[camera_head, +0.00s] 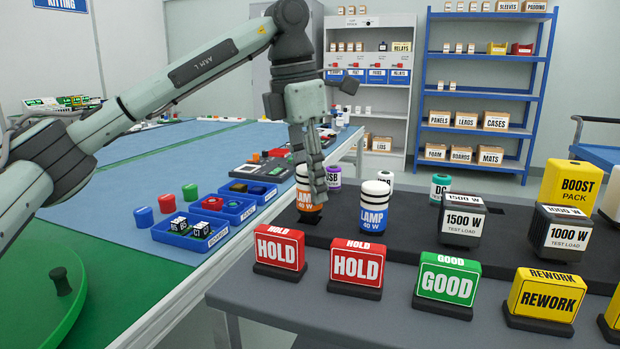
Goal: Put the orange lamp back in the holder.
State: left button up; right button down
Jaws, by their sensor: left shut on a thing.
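The orange lamp (303,192), with a white top and a "LAMP 40 W" label, stands upright near the left end of the dark holder (412,218) on the grey bench. My left gripper (319,196) points down and is shut on the lamp, covering its right side. A dark square base shows just below the lamp; I cannot tell whether the lamp touches it. My right gripper is out of view.
A blue lamp (373,207) stands just right of the gripper. Red HOLD signs (279,248), a green GOOD sign (446,280) and a yellow REWORK sign (545,296) line the front. A 1500 W load (462,219) stands farther right. Blue trays (190,233) lie left.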

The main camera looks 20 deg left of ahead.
pick_arm(q)
jog(key=shift+f+b, duration=0.4)
jog(key=shift+f, duration=0.35)
jog(key=o, duration=1.3)
jog(key=shift+o, duration=0.2)
jog(key=r, duration=0.4)
jog(key=s+a+r, duration=0.1)
jog(key=r, duration=0.6)
jog(key=shift+s+a+r, duration=0.15)
jog(key=shift+r, duration=0.25)
